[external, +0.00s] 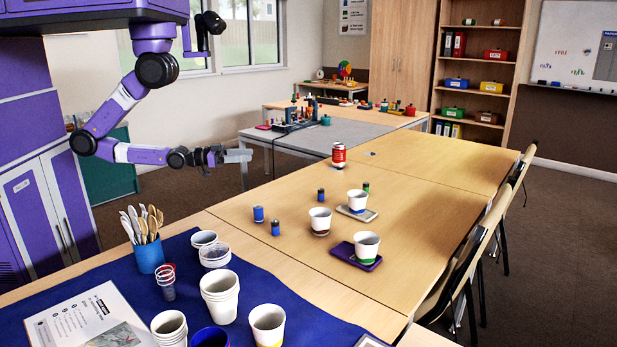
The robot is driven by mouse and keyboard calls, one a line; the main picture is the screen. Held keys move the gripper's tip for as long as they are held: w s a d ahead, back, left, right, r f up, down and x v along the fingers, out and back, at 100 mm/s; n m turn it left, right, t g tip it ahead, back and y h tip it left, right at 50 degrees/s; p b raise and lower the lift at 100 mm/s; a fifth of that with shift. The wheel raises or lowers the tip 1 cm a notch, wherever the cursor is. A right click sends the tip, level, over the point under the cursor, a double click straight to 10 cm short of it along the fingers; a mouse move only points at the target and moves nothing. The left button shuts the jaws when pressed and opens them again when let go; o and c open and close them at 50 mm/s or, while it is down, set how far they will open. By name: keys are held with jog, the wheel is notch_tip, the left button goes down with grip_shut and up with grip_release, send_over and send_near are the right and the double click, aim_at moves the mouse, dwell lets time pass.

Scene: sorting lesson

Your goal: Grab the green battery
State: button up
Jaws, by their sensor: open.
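The green battery (366,187) is a small upright cylinder on the wooden table (420,185), just behind a white cup (357,200). Its lower part is partly hidden by the cup. My gripper (240,156) is open and empty, held in the air beyond the table's left edge. It is well to the left of the green battery and apart from everything on the table.
A dark blue battery (320,195), a blue can-like battery (258,214) and another dark one (275,228) stand nearby. Cups (320,220) (366,246) stand in front. A red can (338,155) stands behind. Chairs (470,255) line the right edge.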

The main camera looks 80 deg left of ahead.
jog(key=w+a+f+y+b, duration=0.1)
jog(key=w+f, duration=0.1)
jog(key=w, duration=1.2)
jog(key=w+a+f+b, duration=0.1)
jog(key=w+f+b, duration=0.1)
jog(key=w, duration=1.3)
jog(key=w+r+g+b, duration=0.1)
jog(key=w+r+g, duration=0.25)
jog(key=w, duration=0.75)
jog(key=w+r+g+b, duration=0.15)
jog(key=w+g, duration=0.25)
jog(key=w, duration=0.7)
jog(key=g, duration=0.6)
send_over(366, 183)
jog(key=s, duration=0.2)
notch_tip(366, 183, down, 8)
jog(key=r, duration=0.1)
jog(key=shift+h, duration=0.3)
jog(key=x, duration=0.5)
jog(key=b+x, duration=0.1)
jog(key=x, duration=0.1)
jog(key=shift+s+a+f, duration=0.25)
jog(key=shift+f, duration=0.2)
jog(key=shift+c, duration=0.4)
